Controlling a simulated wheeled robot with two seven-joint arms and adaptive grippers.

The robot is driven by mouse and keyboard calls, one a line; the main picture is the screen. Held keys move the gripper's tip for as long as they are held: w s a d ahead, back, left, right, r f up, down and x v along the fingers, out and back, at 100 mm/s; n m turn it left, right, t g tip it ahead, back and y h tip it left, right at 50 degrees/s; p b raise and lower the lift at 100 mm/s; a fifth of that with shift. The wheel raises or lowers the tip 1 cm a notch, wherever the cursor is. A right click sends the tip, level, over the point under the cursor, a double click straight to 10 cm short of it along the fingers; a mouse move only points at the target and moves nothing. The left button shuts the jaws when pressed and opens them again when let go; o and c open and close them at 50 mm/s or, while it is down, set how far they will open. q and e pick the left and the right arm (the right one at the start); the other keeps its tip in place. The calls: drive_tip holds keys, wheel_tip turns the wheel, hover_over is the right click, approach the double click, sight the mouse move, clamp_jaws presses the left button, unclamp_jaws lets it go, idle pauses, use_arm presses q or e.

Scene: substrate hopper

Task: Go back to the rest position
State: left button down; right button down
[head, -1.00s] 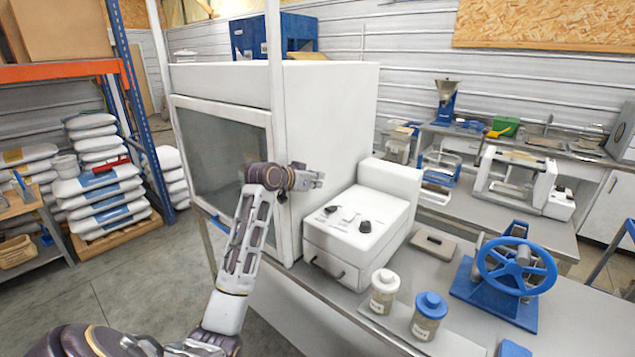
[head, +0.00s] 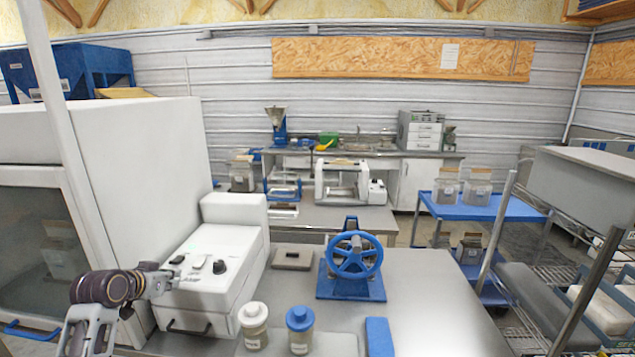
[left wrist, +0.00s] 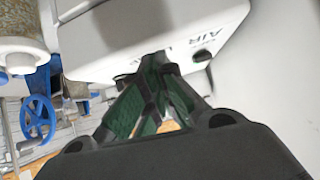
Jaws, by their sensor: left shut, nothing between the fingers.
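My left gripper (head: 164,277) is at the left of the head view, in front of the white control box with black knobs (head: 215,255). In the left wrist view my left gripper (left wrist: 160,75) has its dark green-padded fingers together at the tips, with nothing between them. The lettered face of the white box (left wrist: 190,40) lies close beyond the fingertips; I cannot tell whether they touch it. My right gripper is not in view.
A white-lidded jar (head: 253,327) and a blue-lidded jar (head: 300,330) stand at the bench front. A blue handwheel device (head: 352,265) stands behind them. A tall white cabinet (head: 150,165) is at left, a wire rack (head: 510,270) at right. The bench's right part is clear.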

use_arm(q)
drive_tip(key=s+d+f+g, duration=0.4)
drive_tip(key=s+d+f, duration=0.5)
drive_tip(key=s+f, duration=0.4)
drive_tip(key=s+d+f+g, duration=0.2)
drive_tip(key=s+d+f, duration=0.15)
drive_tip(key=s, duration=0.55)
drive_tip(key=s+d+f+g, duration=0.1)
drive_tip(key=s+d+f, duration=0.3)
drive_tip(key=s, duration=0.5)
wheel_tip(320, 180, down, 33)
drive_tip(key=s+d+g, duration=0.1)
drive_tip(key=s+g, duration=0.1)
drive_tip(key=s, duration=0.1)
drive_tip(key=s+a+f, duration=0.2)
drive_tip(key=s+f, duration=0.7)
drive_tip(key=s, duration=0.2)
drive_tip(key=s+a+f+y, duration=0.1)
drive_tip(key=s+a+f, duration=0.1)
drive_tip(key=s+f, duration=0.8)
drive_tip(key=shift+s+m+g, duration=0.4)
drive_tip(key=shift+s, duration=0.05)
drive_tip(key=shift+f, duration=0.1)
